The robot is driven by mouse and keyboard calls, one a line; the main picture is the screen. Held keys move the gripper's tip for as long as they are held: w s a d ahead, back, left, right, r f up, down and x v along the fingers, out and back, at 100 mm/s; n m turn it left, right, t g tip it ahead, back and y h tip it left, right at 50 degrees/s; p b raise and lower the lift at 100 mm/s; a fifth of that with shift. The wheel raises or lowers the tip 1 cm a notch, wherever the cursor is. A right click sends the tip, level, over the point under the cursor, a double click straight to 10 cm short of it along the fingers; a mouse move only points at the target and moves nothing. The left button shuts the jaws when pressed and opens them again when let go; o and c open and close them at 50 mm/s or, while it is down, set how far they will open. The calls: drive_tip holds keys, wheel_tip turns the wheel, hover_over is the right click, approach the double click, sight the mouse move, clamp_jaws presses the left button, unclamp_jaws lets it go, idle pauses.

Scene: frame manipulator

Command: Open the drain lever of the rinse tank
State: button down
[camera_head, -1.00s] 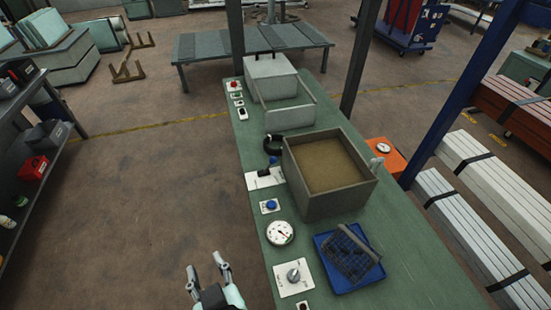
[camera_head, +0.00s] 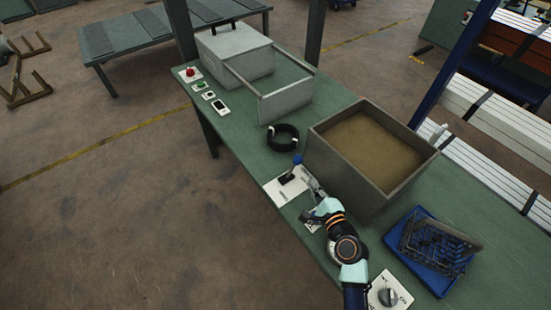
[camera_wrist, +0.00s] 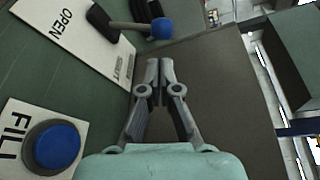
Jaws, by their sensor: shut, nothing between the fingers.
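The drain lever has a blue ball knob (camera_head: 297,159) on a short stem from a black base, on a white plate (camera_head: 277,195) beside the rinse tank (camera_head: 335,178). The open-topped grey tank holds murky brown liquid. My gripper (camera_head: 309,186) is shut and empty, low between the lever plate and the tank wall, on the near side of the lever. In the wrist view, the blue knob (camera_wrist: 162,28) is just beyond the closed fingertips (camera_wrist: 159,68), apart from them in the picture. The plate (camera_wrist: 80,45) reads OPEN at one end.
A blue FILL button (camera_wrist: 52,148) is near my fingers. A black ring (camera_head: 283,138) lies behind the lever. A blue tray with a dark basket (camera_head: 435,245) and a rotary knob (camera_head: 388,296) are nearer. A lidded grey box (camera_head: 235,55) stands at the back.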

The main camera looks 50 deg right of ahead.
sight(294, 166)
drive_tip(key=shift+s+d+f+m, duration=0.3)
drive_tip(key=shift+d+f+m, duration=0.2)
drive_tip(key=shift+s+d, duration=0.1)
drive_tip(key=shift+s, duration=0.3)
drive_tip(key=b+x, duration=0.2)
drive_tip(key=x, duration=0.8)
drive_tip(key=shift+d, duration=0.1)
drive_tip(key=shift+r+h+b, duration=0.1)
drive_tip(key=shift+h+b, duration=0.2)
